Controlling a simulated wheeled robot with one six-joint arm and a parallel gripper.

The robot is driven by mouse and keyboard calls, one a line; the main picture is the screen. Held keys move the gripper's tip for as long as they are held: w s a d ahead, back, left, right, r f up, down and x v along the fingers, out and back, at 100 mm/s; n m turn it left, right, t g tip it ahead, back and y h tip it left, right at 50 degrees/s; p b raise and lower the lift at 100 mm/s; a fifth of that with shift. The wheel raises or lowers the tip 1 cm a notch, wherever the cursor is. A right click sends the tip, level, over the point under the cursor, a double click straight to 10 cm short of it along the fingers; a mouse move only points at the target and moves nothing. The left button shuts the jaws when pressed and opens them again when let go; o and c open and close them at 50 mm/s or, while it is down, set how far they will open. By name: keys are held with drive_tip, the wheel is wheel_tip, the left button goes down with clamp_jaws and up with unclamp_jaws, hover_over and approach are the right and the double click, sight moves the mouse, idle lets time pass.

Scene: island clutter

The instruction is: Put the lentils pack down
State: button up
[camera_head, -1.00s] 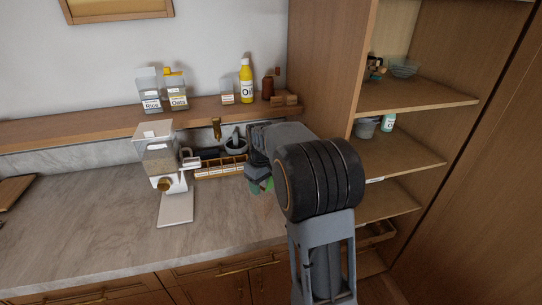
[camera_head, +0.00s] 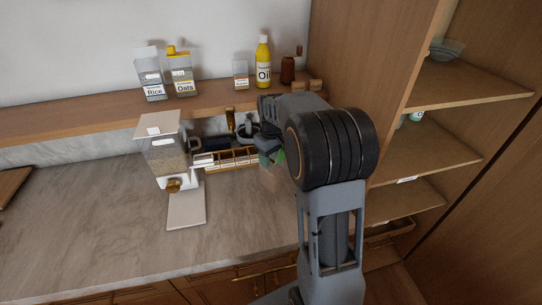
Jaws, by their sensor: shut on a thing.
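My gripper (camera_head: 270,156) is at the end of the arm, over the right part of the marble counter, just right of a wooden rack. My own arm hides most of it. The counter (camera_head: 110,215) lies below and to the left of the gripper.
A grain dispenser (camera_head: 165,160) stands on the counter left of the rack (camera_head: 232,163). A mortar (camera_head: 247,131) stands behind the rack. The ledge holds rice (camera_head: 154,92), oats (camera_head: 183,88) and oil (camera_head: 263,72). Open shelves (camera_head: 440,150) stand at right. The counter's left front is bare.

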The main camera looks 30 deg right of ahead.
drive_tip(key=shift+w+d, duration=0.1)
drive_tip(key=shift+w, duration=0.05)
drive_tip(key=shift+f, duration=0.25)
drive_tip(key=shift+f+b, duration=2.8)
drive_tip(key=shift+f, duration=0.9)
drive_tip(key=shift+f+b, duration=0.35)
drive_tip(key=shift+f, duration=0.25)
drive_tip(key=o, duration=1.5)
wheel_tip(320, 180, up, 14)
drive_tip(key=shift+f+b, duration=0.1)
drive_tip(key=shift+b, duration=0.45)
